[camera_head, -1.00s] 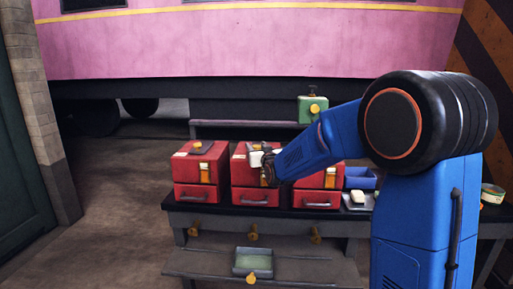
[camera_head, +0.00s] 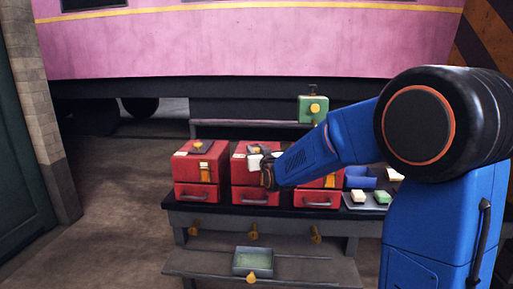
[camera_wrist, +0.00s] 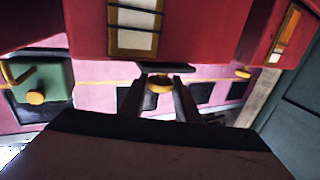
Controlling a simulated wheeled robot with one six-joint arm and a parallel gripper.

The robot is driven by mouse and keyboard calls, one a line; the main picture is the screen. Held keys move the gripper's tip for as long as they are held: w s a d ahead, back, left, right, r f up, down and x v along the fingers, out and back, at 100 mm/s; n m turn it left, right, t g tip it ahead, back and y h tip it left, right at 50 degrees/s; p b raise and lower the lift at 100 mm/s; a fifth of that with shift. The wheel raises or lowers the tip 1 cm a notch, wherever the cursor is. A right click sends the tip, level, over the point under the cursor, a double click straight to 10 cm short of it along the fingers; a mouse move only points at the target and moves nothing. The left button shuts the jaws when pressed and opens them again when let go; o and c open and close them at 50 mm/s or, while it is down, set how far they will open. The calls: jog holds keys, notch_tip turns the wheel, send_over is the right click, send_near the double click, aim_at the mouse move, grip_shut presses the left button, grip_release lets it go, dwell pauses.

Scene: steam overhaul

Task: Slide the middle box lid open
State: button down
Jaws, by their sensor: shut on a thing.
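The middle red box (camera_head: 256,194) stands on the dark bench between two similar red boxes. Its dark lid plate with a yellow knob (camera_head: 255,150) is on top, partly hidden by my gripper. The red box front with a pale framed panel (camera_wrist: 136,27) fills the top of that view. How far the lid is open I cannot tell.
The left red box (camera_head: 195,193) and right red box (camera_head: 318,198) stand close on either side. A blue bin (camera_head: 359,177) and a tray with a white and a green block (camera_head: 381,197) are at the right. A green box (camera_head: 313,108) stands on the rear shelf.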

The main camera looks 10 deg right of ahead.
jog(key=shift+s+a, duration=0.2)
jog(key=shift+s, duration=0.35)
jog(key=shift+s+a, duration=0.2)
jog(key=shift+s, duration=0.35)
jog(key=shift+s+f, duration=0.1)
jog(key=c, duration=1.4)
grip_release()
jog(key=shift+s+a, duration=0.1)
jog(key=s, duration=0.5)
jog(key=s+d, duration=0.1)
jog(key=s, duration=1.1)
jog(key=shift+s+d, duration=0.2)
